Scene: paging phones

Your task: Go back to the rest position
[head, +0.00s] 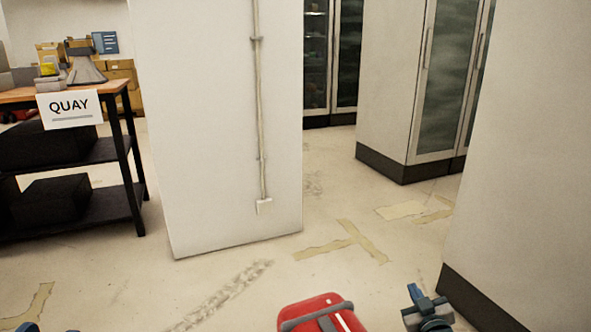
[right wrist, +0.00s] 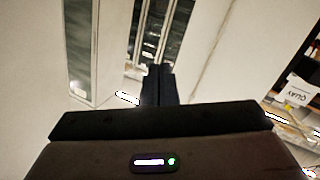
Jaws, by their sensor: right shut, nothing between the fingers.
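My right gripper (head: 416,292) shows at the bottom right of the head view, held over open floor. In the right wrist view its dark fingers (right wrist: 157,85) are together, with nothing between them. Only a small blue piece of my left arm (head: 28,327) shows at the bottom left edge of the head view. Its fingers cannot be made out. No phone can be made out in either view.
A white pillar (head: 220,130) with a cable stands ahead. A table with a QUAY sign (head: 70,108) is at the left. A white wall (head: 530,150) is close on the right. Glass-door cabinets (head: 400,90) stand behind. Taped floor (head: 345,215) lies between, clear of objects.

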